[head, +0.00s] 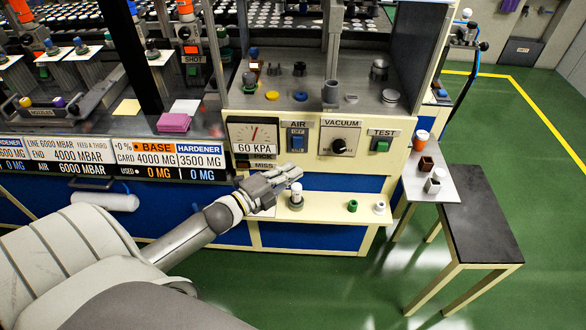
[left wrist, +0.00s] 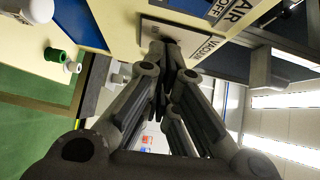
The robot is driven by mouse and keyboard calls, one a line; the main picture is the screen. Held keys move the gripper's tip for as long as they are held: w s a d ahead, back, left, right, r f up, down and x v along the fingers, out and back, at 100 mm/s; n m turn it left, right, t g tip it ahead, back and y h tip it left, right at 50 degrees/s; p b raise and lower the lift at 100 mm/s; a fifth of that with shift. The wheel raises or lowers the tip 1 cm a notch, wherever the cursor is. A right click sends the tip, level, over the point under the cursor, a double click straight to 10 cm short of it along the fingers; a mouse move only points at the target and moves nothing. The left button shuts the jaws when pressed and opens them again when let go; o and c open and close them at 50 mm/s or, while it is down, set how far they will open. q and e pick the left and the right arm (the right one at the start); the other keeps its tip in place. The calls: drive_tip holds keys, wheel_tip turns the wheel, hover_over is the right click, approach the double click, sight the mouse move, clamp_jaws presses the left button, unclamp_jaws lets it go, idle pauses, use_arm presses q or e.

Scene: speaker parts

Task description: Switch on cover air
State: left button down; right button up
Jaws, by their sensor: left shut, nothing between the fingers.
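The AIR switch (head: 297,139), a blue rocker under an AIR label, is on the cream front panel in the head view. In the left wrist view, part of its AIR and OFF lettering (left wrist: 228,10) shows at the top edge; its rocker position cannot be told. My left gripper (head: 295,174) is shut and empty in front of the panel, a little below the switch. In the left wrist view its closed fingers (left wrist: 166,55) overlap the VACUUM plate (left wrist: 200,40); whether they touch it cannot be told. My right gripper is not in view.
A gauge reading 60 KPA (head: 253,136) is left of the switch; the black VACUUM knob (head: 338,145) and green TEST button (head: 382,145) are right. Below, a cream ledge (head: 325,209) holds a white-topped part (head: 296,196), a green spool (head: 352,206) and a white spool (head: 379,208).

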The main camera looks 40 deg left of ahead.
use_arm(q)
drive_tip(key=f+b+v, duration=0.1)
drive_tip(key=v, duration=0.6)
drive_tip(key=shift+s+a+f, duration=0.25)
drive_tip(key=shift+s+a, duration=0.1)
drive_tip(key=shift+a, duration=0.1)
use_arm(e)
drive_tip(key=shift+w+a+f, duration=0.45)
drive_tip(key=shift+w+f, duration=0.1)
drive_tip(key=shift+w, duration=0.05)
use_arm(q)
drive_tip(key=shift+f, duration=0.1)
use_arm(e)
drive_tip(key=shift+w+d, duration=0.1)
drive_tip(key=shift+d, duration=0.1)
